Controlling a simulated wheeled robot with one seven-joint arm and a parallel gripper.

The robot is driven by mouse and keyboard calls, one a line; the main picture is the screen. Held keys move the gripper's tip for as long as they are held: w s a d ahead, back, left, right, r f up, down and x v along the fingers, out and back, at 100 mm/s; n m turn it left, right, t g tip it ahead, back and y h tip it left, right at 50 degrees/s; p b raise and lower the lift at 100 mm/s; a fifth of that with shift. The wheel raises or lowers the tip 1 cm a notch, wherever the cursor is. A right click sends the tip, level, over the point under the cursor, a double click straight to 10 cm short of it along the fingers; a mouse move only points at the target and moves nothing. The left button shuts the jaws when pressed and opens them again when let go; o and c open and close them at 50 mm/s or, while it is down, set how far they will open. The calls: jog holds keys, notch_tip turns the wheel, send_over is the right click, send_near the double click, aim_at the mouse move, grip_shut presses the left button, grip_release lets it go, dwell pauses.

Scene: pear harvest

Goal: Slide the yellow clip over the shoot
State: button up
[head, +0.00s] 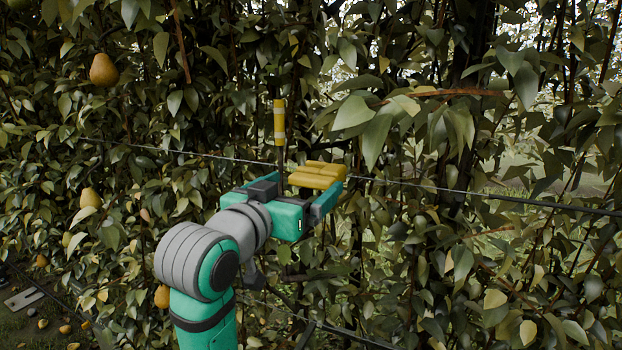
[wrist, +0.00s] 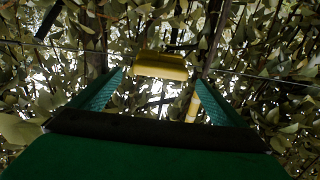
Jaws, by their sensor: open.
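The yellow clip (head: 318,175) is a ribbed yellow block at the front of my gripper (head: 312,188) in the head view. In the wrist view the clip (wrist: 160,66) shows between and just beyond the tips of my open gripper (wrist: 160,84), with gaps at both sides. An upright dark shoot with a yellow, pale-banded upper part (head: 279,122) rises behind the gripper, left of the clip. A yellow, pale-banded piece, likely this shoot (wrist: 192,105), shows near the right finger. I cannot tell its depth from the clip.
A horizontal wire (head: 440,189) crosses behind the clip. Dense leaves and branches fill the space around the gripper. A pear (head: 104,70) hangs at the upper left and another pear (head: 90,198) at the left.

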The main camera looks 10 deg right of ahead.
aim_at(308, 180)
jog(key=shift+x, duration=2.5)
